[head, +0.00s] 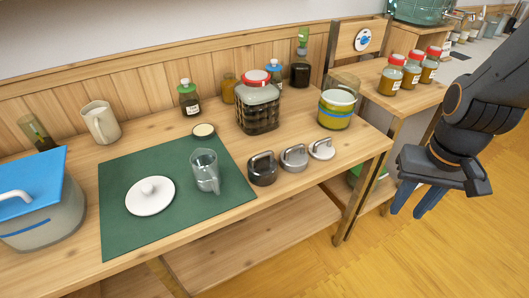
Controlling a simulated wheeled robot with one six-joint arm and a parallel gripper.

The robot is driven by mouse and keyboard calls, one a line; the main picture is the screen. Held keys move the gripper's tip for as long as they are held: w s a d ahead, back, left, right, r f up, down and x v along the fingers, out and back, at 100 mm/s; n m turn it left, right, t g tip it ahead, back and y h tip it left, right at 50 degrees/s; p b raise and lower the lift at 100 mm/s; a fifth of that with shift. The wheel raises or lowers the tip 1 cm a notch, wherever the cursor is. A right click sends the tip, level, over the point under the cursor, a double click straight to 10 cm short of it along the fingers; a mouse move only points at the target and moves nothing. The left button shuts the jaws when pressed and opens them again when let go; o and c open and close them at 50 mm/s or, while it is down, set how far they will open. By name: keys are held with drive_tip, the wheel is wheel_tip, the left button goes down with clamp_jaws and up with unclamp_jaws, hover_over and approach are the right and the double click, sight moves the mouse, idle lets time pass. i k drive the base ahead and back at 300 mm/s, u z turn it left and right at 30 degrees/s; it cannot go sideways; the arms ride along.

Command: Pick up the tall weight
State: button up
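Three weights with loop handles stand in a row near the front edge of the wooden table. The dark grey weight (262,172) at the left looks the tallest. The mid-grey weight (293,160) stands in the middle, and the pale, flatter weight (321,150) at the right. All three stand upright. My gripper (411,207) hangs at the right, beyond the table's right end and well apart from the weights. Its two blue fingers point down with a gap between them, and nothing shows in it.
A large red-lidded jar (257,108) stands behind the weights. A yellow-green pot (336,112) stands to their right. Floor (400,265) is clear below my gripper.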

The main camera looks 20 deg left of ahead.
sight(262, 167)
drive_tip(key=z, duration=0.9)
drive_tip(key=k, duration=1.4)
drive_tip(key=u, duration=1.7)
drive_tip(key=i, duration=0.5)
